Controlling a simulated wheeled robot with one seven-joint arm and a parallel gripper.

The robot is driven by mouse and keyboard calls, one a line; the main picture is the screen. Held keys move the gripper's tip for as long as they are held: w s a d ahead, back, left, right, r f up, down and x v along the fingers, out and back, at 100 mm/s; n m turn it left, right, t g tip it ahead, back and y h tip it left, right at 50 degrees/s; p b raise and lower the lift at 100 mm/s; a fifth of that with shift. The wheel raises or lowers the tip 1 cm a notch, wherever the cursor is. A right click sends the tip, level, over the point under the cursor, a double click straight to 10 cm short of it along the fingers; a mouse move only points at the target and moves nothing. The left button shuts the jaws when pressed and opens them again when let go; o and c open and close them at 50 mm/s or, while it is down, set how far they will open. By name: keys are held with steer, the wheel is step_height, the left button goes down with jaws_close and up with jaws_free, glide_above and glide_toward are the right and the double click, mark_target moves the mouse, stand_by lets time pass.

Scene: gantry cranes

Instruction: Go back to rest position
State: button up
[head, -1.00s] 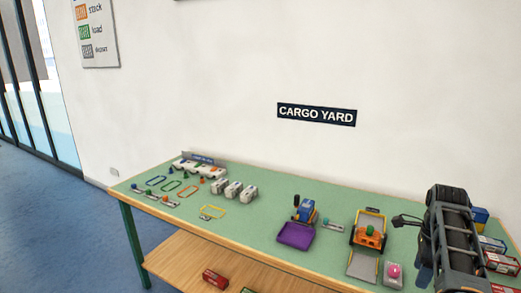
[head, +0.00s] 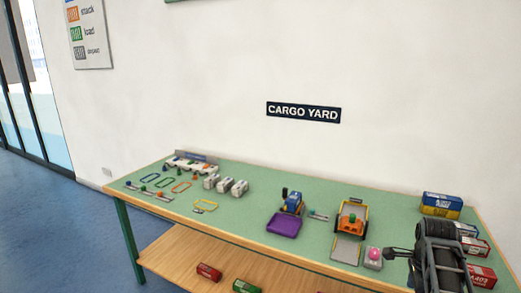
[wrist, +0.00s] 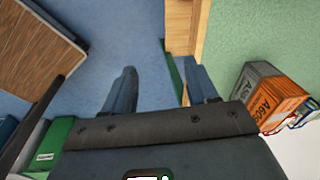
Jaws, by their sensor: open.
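My arm (head: 440,258) shows at the right of the head view, over the front right part of the green-topped table (head: 330,225). Blue floor and the table's wooden edge (wrist: 182,30) show behind the fingers.
The table holds a purple tray (head: 284,226), an orange vehicle (head: 351,221), a pink button (head: 374,253), a blue and yellow box (head: 441,204) and red boxes (head: 481,275). Orange and grey containers (wrist: 272,98) are right of my fingers in the wrist view. Open floor (head: 50,225) lies left.

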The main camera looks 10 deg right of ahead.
steer(key=s+f+n+t+h, duration=0.2)
steer(key=s+f+n, duration=0.1)
steer(key=s+f, duration=0.35)
steer(key=s+a+f+n+t, duration=0.2)
steer(key=s+a+n, duration=0.3)
steer(key=s, duration=0.3)
steer(key=s+a+f+n+t, duration=0.1)
steer(key=s+a+n+t, duration=0.3)
steer(key=s, duration=0.4)
steer(key=s+a+r+n+t+y, duration=0.1)
steer(key=s+a+r+n+t, duration=0.1)
steer(key=s+a+r+n, duration=0.75)
steer(key=s+a+r+t, duration=0.1)
steer(key=s+a+r, duration=0.1)
steer(key=r, duration=0.3)
steer(key=s+a+r+n+t+y, duration=0.1)
steer(key=s+a+r, duration=0.2)
steer(key=s+r, duration=0.2)
steer(key=s+a+r+t+y, duration=0.1)
steer(key=s+a+r+t, duration=0.1)
steer(key=s+r, duration=0.2)
step_height(320, 180, up, 2)
steer(key=shift+s+a+r+n, duration=0.2)
steer(key=shift+a+r+n, duration=0.05)
steer(key=shift+n, duration=0.1)
